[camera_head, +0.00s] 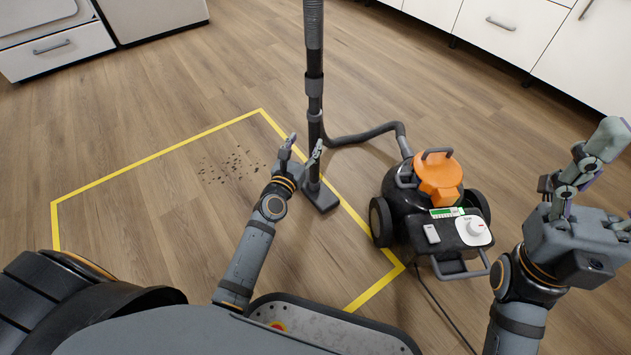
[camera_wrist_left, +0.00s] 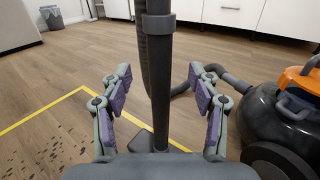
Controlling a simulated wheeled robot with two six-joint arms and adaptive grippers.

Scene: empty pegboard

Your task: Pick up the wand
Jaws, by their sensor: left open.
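The wand (camera_head: 314,88) is a dark, upright vacuum tube with a flat floor head (camera_head: 321,196) resting on the wooden floor. My left gripper (camera_head: 304,150) is open beside the lower part of the wand, its fingers pointing toward it. In the left wrist view the wand (camera_wrist_left: 158,85) stands upright in the gap between the two spread fingers (camera_wrist_left: 159,90). The fingers do not close on it, and clear space shows on both sides. My right gripper (camera_head: 582,165) is raised at the right, away from the wand; its jaw opening is unclear.
A black and orange vacuum (camera_head: 437,190) stands right of the wand, joined by a hose (camera_head: 365,134). Yellow tape (camera_head: 160,155) outlines a floor area with dark debris (camera_head: 232,165). White cabinets (camera_head: 520,30) line the back. Floor left of the wand is open.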

